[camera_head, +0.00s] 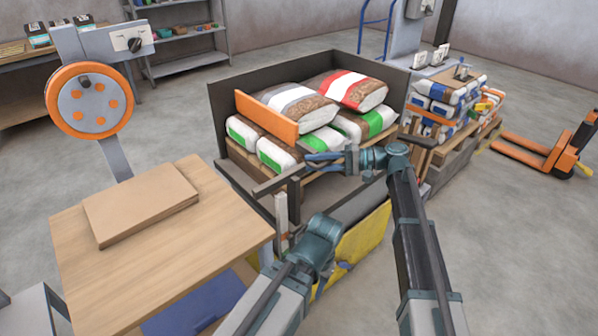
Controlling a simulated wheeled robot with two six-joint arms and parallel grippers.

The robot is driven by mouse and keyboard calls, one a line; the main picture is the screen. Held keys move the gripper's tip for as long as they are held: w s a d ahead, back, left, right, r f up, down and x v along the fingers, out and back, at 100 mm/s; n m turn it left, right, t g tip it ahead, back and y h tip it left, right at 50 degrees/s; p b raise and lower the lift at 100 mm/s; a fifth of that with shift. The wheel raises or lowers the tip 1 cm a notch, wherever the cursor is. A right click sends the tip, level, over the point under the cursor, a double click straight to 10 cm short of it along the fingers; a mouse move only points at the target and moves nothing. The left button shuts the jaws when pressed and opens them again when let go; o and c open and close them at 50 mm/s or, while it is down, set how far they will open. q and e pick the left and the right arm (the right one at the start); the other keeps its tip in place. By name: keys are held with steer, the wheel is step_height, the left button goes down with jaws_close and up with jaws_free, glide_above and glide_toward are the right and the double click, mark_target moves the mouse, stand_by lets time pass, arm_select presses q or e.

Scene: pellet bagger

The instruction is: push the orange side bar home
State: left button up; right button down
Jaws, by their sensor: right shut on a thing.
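The orange side bar (266,114) is a flat upright board along the left of the bag stack, inside the dark-walled bay. Its near end is by the jaws of my right gripper (308,158). That gripper reaches in from the right over the bay's front edge and is shut on the near end of the bar; the contact itself is small and partly hidden. My left arm comes up from the bottom, its wrist in front of the bay. The left jaws cannot be made out.
White, green and red bags (352,89) fill the bay, with its dark wall (240,86) behind. A wooden table (165,235) with a flat cardboard piece (140,202) stands at left. A strapped bag stack (445,100) and an orange pallet jack (555,155) are at right.

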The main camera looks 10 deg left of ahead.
steer(key=shift+w+d+f, duration=0.25)
steer(key=shift+w+d, duration=0.5)
steer(key=shift+d, duration=0.1)
steer(key=c, duration=1)
jaws_free()
steer(key=shift+w, duration=0.1)
steer(key=shift+o, duration=0.9)
steer(key=shift+d, duration=0.15)
steer(key=w+d+r+p, duration=0.1)
steer(key=d+r+p, duration=0.1)
steer(key=d, duration=1.1)
steer(key=shift+w+d, duration=0.2)
steer(key=shift+w, duration=0.2)
